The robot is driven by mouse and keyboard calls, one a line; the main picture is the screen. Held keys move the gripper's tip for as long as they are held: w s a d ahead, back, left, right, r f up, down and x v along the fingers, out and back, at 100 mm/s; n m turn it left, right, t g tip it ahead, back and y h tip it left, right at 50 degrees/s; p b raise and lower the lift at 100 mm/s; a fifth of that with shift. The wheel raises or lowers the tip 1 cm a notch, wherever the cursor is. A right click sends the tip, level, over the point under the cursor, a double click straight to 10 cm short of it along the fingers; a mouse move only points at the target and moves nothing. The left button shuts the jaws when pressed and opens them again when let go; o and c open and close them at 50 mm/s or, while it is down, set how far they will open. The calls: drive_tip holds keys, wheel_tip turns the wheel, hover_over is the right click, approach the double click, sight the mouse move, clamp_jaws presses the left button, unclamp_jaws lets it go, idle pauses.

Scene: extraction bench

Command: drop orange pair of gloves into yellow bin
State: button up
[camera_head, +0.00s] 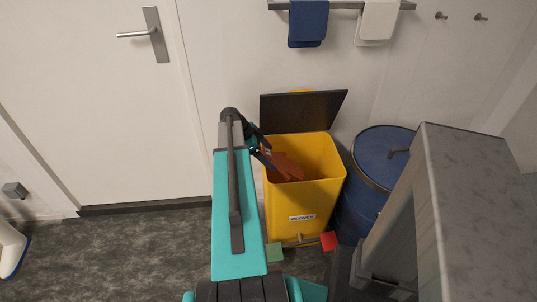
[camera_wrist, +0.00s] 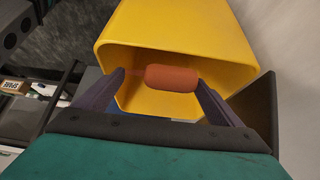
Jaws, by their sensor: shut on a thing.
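The yellow bin (camera_head: 307,200) stands against the wall with its black lid (camera_head: 300,110) raised at the back. The orange gloves (camera_head: 289,166) show over the bin's opening in the head view. My gripper (camera_head: 264,150) is shut on them. In the wrist view my gripper (camera_wrist: 160,83) holds the orange gloves (camera_wrist: 172,78) between both fingers, with the mouth of the yellow bin (camera_wrist: 180,30) beyond them. I cannot tell how far below the rim the gloves hang. Part of the gripper is hidden by my arm in the head view.
A blue drum (camera_head: 378,160) stands close to the right of the bin. A grey stone-like counter (camera_head: 470,190) is at the right. A rail with a blue towel (camera_head: 307,22) and a white towel (camera_head: 378,20) hangs above. A white door (camera_head: 90,100) is at the left.

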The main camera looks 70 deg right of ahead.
drive_tip(key=shift+f, duration=0.45)
drive_tip(key=o, duration=0.9)
drive_tip(key=shift+r, duration=0.1)
drive_tip(key=b+v, duration=0.1)
drive_tip(key=v, duration=1.2)
drive_tip(key=shift+w+a+r, duration=0.15)
drive_tip(key=shift+w+r, duration=0.05)
drive_tip(key=shift+r, duration=0.1)
